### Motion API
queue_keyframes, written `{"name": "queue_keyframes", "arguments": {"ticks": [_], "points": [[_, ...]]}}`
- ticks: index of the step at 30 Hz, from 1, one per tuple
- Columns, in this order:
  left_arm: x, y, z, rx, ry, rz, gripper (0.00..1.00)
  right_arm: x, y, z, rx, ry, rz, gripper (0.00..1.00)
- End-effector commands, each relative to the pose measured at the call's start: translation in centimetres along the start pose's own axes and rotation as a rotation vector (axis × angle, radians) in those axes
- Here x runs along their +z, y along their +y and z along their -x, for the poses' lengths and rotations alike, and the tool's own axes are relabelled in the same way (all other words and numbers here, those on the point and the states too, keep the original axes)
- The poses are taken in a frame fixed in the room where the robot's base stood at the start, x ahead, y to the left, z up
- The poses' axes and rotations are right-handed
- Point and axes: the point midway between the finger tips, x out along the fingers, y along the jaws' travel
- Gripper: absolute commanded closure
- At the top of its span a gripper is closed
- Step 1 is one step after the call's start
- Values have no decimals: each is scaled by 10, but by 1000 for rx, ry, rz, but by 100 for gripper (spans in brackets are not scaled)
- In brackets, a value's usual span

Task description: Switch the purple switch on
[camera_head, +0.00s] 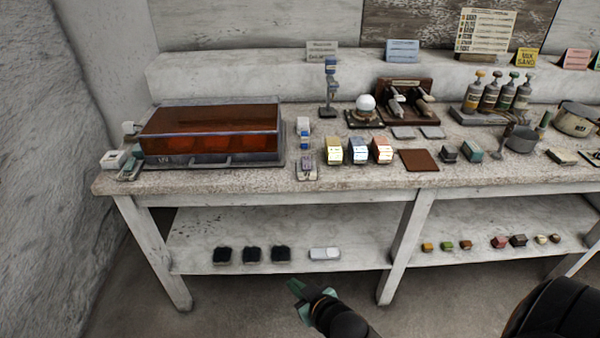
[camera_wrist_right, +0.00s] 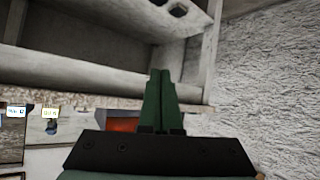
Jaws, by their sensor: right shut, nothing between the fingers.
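A small switch plate with a purple-tinted part (camera_head: 307,168) lies near the table's front edge in the head view, right of the red-brown glass-topped box. It is too small to tell which way the switch is set. My right gripper (camera_head: 297,290) is low in front of the table, below the lower shelf's front edge and well apart from the switch. In the right wrist view its green fingers (camera_wrist_right: 161,75) are together and empty. I do not make out the purple switch in that view. My left gripper is not in view.
The glass-topped box (camera_head: 215,130) fills the table's left part. The table's front edge (camera_head: 250,197) and lower shelf (camera_head: 200,235) lie near my right gripper.

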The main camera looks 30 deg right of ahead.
Motion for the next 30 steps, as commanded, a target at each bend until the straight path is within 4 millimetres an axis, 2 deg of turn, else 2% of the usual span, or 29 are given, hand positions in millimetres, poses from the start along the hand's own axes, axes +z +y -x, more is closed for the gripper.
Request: {"name": "queue_keyframes", "arguments": {"ticks": [1,6,10,15,21,30], "points": [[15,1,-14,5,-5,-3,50,-16,14,-22,46,48,-6,100],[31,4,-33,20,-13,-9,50,-82,61,-53,196,170,-48,100],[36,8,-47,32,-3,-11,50,-132,97,-62,310,267,-102,100],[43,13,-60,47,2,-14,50,-184,136,-56,432,376,-184,100],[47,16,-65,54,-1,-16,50,-216,160,-45,509,447,-248,100],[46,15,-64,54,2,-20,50,-223,166,-41,525,460,-261,100]]}}
